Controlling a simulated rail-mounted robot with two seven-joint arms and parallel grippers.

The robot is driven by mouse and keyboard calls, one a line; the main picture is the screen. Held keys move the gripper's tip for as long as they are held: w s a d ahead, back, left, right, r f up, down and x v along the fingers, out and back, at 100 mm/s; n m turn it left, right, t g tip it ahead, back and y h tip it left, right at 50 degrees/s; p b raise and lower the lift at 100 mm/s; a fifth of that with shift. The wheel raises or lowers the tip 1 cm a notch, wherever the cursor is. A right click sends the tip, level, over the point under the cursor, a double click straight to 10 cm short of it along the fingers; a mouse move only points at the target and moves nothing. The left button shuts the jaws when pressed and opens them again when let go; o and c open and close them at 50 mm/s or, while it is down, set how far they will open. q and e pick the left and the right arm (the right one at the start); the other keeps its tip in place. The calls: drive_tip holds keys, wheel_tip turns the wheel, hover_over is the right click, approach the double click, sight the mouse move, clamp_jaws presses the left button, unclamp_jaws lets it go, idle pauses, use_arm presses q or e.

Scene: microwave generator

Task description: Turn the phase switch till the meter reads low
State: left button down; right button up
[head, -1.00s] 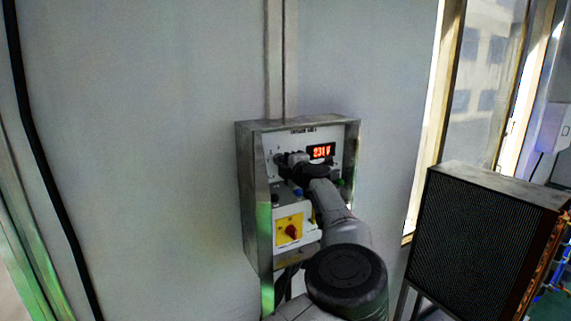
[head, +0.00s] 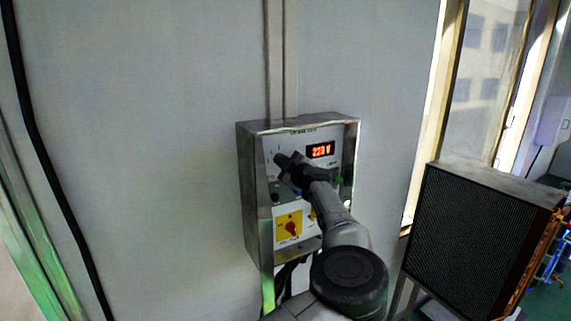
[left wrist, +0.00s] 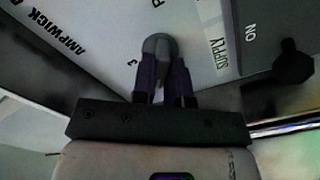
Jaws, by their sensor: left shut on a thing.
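The phase switch (left wrist: 158,43) is a grey knob on the white panel, with a "3" printed beside it in the left wrist view. My left gripper (left wrist: 161,66) is shut on it, with one dark finger on each side. In the head view the left gripper (head: 284,161) is at the panel's upper left and hides most of the switch. The meter (head: 320,151) is a red lit display to the right of the gripper. It reads roughly 220 V; the last digit is blurred. My right gripper is in neither view.
The panel sits in a metal box (head: 254,190) on a grey wall. A red rotary switch on a yellow plate (head: 289,227) is below the gripper. A black knob (left wrist: 292,66) is near the "ON" and "SUPPLY" labels. A black-grilled unit (head: 470,245) stands at right.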

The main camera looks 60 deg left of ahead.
use_arm(q)
drive_tip(key=shift+m, duration=0.6)
drive_tip(key=c, duration=1.1)
unclamp_jaws()
drive_tip(key=shift+c, duration=0.2)
drive_tip(key=shift+d, duration=0.15)
drive_tip(key=s+d+b, duration=0.1)
drive_tip(key=d+b, duration=0.8)
drive_tip(key=d, duration=0.4)
drive_tip(key=shift+d, duration=0.25)
